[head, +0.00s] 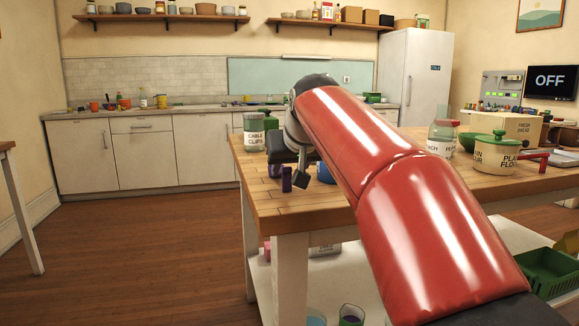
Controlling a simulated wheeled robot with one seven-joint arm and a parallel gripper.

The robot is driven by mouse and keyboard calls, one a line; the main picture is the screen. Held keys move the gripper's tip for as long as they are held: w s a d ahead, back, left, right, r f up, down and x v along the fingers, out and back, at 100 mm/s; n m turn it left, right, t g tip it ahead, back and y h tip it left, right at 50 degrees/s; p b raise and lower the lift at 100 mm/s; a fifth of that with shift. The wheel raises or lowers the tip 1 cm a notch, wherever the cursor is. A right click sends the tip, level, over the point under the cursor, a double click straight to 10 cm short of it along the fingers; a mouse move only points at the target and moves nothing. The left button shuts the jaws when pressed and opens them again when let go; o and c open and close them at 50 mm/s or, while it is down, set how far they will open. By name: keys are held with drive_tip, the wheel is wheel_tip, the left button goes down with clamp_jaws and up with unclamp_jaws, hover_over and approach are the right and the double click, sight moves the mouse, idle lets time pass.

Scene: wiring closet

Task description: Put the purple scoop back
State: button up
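A small purple piece (286,179), perhaps part of the purple scoop, shows at the left end of the wooden table (300,203). It is right beside my gripper (291,180), whose dark fingers point down near the table's left edge. I cannot tell whether the fingers hold the purple piece or only stand in front of it. The gap between the fingertips is too small to judge. My red arm covers much of the table's middle.
A green crate (550,272) sits below.

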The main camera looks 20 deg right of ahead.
drive_tip(key=shift+s+r, duration=0.25)
drive_tip(key=shift+r, duration=0.2)
drive_tip(key=p+v, duration=0.1)
drive_tip(key=v, duration=1)
drive_tip(key=shift+s, duration=0.2)
drive_tip(key=s+f+g, duration=0.1)
drive_tip(key=s+f, duration=0.6)
drive_tip(key=f, duration=0.4)
drive_tip(key=s+a+f+g, duration=0.1)
drive_tip(key=s+f, duration=0.6)
drive_tip(key=f, duration=0.4)
drive_tip(key=s+f+g, duration=0.1)
drive_tip(key=s+f, duration=0.6)
drive_tip(key=f, duration=0.5)
drive_tip(key=shift+a+g, duration=0.35)
drive_tip(key=shift+g, duration=0.05)
drive_tip(key=shift+r, duration=0.1)
